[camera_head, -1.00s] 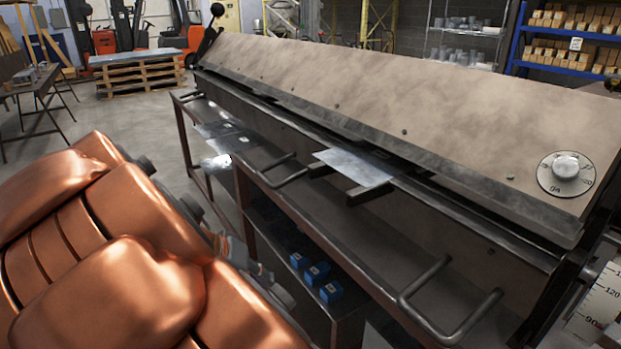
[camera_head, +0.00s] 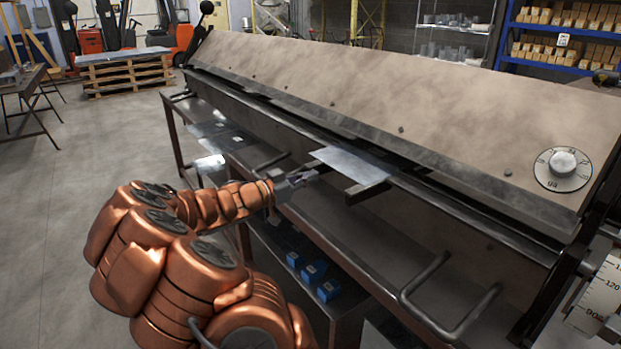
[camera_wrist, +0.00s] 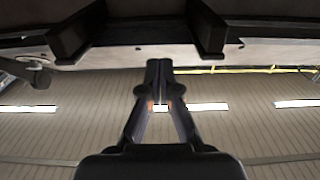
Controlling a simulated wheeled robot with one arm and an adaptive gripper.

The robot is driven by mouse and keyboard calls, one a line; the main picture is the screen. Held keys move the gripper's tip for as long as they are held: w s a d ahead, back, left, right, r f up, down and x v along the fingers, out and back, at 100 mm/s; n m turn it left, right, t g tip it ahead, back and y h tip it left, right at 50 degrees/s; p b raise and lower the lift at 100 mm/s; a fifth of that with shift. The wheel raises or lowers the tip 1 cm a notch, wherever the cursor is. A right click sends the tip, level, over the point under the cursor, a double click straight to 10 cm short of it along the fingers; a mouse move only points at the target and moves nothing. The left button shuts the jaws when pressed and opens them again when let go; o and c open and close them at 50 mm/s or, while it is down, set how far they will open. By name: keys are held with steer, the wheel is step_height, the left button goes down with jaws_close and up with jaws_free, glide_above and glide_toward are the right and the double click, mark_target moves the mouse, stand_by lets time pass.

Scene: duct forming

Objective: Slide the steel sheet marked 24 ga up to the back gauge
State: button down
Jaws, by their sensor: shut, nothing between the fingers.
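A thin bare steel sheet (camera_head: 351,165) lies on two dark support arms at the front of the bending brake, its far edge under the clamping beam. No gauge mark is readable on it. The back gauge cannot be made out. My gripper (camera_head: 312,175) is shut and empty, at the sheet's near left edge; I cannot tell whether it touches. In the wrist view my gripper (camera_wrist: 159,65) has its fingertips together, pointing between two dark blocks (camera_wrist: 72,35) that look like the support arms.
The brake's beam (camera_head: 370,95) runs across the view, with a dial (camera_head: 562,162) at right. More sheets (camera_head: 222,136) lie on the left shelf. Blue blocks (camera_head: 314,271) sit on a lower shelf. A bent handle (camera_head: 445,300) juts out at front right.

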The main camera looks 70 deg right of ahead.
mark_target(334, 168)
steer(key=shift+p+x, duration=2.15)
steer(key=shift+x, duration=0.25)
steer(key=shift+d+b, duration=0.2)
steer(key=shift+b, duration=0.1)
steer(key=shift+s+d+b, duration=0.15)
steer(key=shift+d+b, duration=0.15)
steer(key=shift+b, duration=0.05)
